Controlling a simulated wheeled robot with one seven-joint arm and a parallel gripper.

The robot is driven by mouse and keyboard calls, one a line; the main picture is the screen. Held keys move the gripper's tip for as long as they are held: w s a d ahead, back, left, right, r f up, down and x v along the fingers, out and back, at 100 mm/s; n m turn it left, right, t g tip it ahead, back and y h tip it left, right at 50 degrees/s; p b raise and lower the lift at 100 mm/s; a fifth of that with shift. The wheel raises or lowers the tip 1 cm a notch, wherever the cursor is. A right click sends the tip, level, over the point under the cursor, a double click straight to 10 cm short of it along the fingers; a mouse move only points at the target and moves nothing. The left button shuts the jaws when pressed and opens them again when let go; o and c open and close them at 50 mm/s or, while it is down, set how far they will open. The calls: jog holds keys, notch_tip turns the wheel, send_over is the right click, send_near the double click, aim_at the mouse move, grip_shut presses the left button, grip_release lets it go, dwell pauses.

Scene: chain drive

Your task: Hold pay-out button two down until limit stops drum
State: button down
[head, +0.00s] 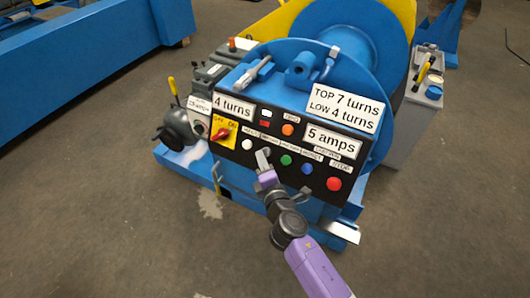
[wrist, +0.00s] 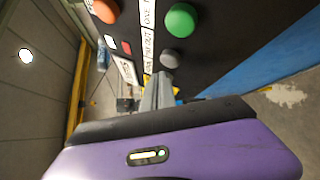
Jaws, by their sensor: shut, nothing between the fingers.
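A black control panel (head: 320,187) on the blue drum machine carries a row of white, green, blue and red buttons. My gripper (head: 262,156) is at this row, between the white button (head: 247,144) and the green button (head: 286,160). In the wrist view its shut, empty fingers (wrist: 160,82) point at a small grey button (wrist: 171,58), beside a label that seems to read PAY OUT. The fingertips are very close to the grey button; I cannot tell whether they press it. The label for button two is not clearly legible. The blue drum (head: 345,35) stands behind the panel.
Plates read "4 turns" (head: 233,107), "TOP 7 turns LOW 4 turns" (head: 344,107) and "5 amps" (head: 331,142). A yellow switch plate with a red knob (head: 222,133) is at left. An orange button (head: 288,130) is above the row, a red one (head: 334,184) at right.

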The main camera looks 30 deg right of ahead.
jog(key=s+a, duration=0.1)
jog(key=a+r, duration=0.1)
jog(key=s+a+r+p, duration=0.1)
jog(key=shift+s+a+r, duration=0.15)
jog(key=shift+s+a, duration=0.15)
dwell(0.6)
jog(key=s+a+r+m+t+y, duration=0.1)
jog(key=s+a+r+m+y, duration=0.1)
jog(key=a+r+m+y, duration=0.15)
jog(key=s+d+r+m+g+p, duration=0.1)
jog(key=s+r+m, duration=0.2)
jog(key=s, duration=1)
jog(key=s+d+r+m+p, duration=0.2)
jog(key=s+r+m, duration=0.2)
jog(key=s, duration=0.9)
jog(key=s+d+r+m+g+p, duration=0.1)
jog(key=s+r+m, duration=0.2)
jog(key=s+m, duration=0.5)
jog(key=s, duration=0.5)
jog(key=shift+s+d+r+g+p, duration=0.3)
jog(key=shift+s+r, duration=0.05)
jog(key=shift+r, duration=0.05)
